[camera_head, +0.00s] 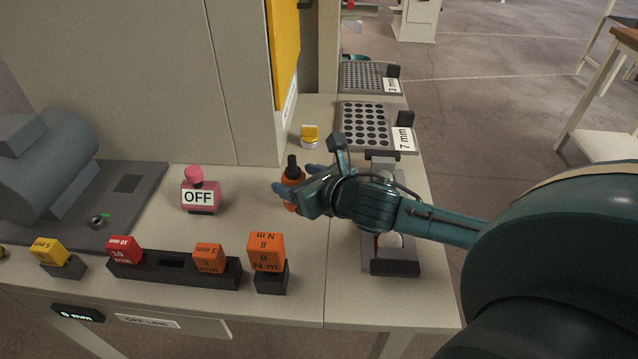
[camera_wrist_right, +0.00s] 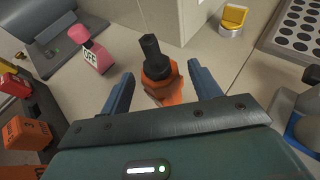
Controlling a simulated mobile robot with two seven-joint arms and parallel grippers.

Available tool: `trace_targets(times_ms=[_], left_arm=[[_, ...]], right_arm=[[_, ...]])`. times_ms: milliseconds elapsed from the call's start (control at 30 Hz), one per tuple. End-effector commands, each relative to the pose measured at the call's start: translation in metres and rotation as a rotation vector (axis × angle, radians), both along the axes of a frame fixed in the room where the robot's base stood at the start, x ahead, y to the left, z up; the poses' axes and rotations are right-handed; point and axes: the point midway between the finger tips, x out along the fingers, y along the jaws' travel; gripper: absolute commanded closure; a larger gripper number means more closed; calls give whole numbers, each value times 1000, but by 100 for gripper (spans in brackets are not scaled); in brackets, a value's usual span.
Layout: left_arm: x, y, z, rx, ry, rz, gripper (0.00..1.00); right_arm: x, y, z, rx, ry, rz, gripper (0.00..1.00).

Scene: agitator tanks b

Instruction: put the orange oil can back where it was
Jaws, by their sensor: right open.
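The orange oil can (camera_head: 292,178) with its dark spout stands upright on the cream bench top, right of the middle. It also shows in the right wrist view (camera_wrist_right: 163,82). My right gripper (camera_head: 281,179) reaches in from the right at the can; in the wrist view its blue fingers (camera_wrist_right: 160,84) are open, one on each side of the can, with gaps between. The can's lower part is partly hidden by the gripper in the head view. My left gripper is in neither view.
A pink-topped OFF block (camera_head: 200,192) stands left of the can. Orange, red and yellow labelled blocks stand in black holders (camera_head: 175,268) along the front edge. A yellow-topped disc (camera_head: 310,136) and perforated 7 mm plate (camera_head: 360,125) are behind. Bare bench lies in front of the can.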

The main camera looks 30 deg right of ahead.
Motion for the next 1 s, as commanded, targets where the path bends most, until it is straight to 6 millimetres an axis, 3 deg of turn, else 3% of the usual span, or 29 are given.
trace_targets(times_ms=[200,400,1000], left_arm=[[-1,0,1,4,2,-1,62],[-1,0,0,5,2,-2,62],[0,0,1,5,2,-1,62]], right_arm=[[-46,-7,18,-6,3,3,38],[-67,-11,27,-3,3,-2,38],[-75,-11,32,1,0,-1,38]])
